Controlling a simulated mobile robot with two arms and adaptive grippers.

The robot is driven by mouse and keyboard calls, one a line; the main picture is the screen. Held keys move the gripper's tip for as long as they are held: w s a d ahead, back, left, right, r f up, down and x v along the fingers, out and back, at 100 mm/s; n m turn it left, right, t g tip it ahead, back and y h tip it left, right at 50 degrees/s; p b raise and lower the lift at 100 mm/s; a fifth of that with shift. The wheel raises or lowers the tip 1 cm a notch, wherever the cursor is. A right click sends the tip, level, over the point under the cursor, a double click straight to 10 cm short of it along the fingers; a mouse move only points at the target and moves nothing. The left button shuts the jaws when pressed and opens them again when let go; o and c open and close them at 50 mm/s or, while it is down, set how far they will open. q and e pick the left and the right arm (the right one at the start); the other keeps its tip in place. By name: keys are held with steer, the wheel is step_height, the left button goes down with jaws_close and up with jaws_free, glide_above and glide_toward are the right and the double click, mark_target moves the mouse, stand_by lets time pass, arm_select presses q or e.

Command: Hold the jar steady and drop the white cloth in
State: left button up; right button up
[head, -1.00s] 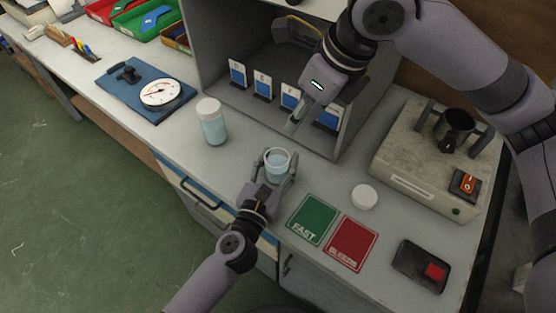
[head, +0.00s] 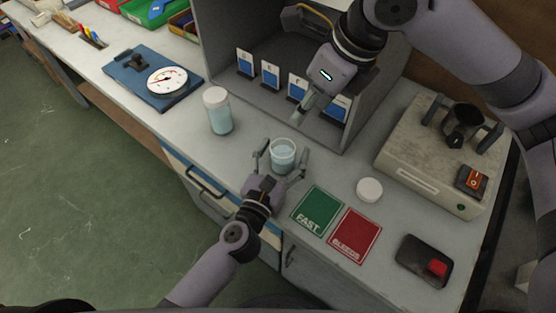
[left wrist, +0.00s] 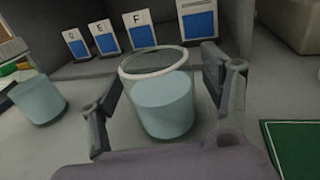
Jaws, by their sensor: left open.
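A clear, lidless glass jar (head: 283,152) with pale blue liquid stands upright on the bench. It also shows in the left wrist view (left wrist: 163,105). My left gripper (head: 281,160) is open, with one finger on each side of the jar; in the left wrist view gaps show between fingers and glass. My right gripper (head: 308,108) is above the bench, in front of the grey booth, behind and right of the jar. Its fingers look close together, but whether they hold anything is unclear. I cannot make out a white cloth.
A white-lidded jar (head: 218,111) stands left of the open jar. A loose white lid (head: 369,189) lies right, beyond the green FAST mat (head: 317,210) and red mat (head: 355,235). Swatch cards (head: 271,75) stand in the grey booth (head: 222,45). A beige machine (head: 425,160) stands right.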

arm_select(q)
steer(key=v, duration=1.1)
steer(key=shift+s+a, duration=0.15)
steer(key=shift+s, duration=0.2)
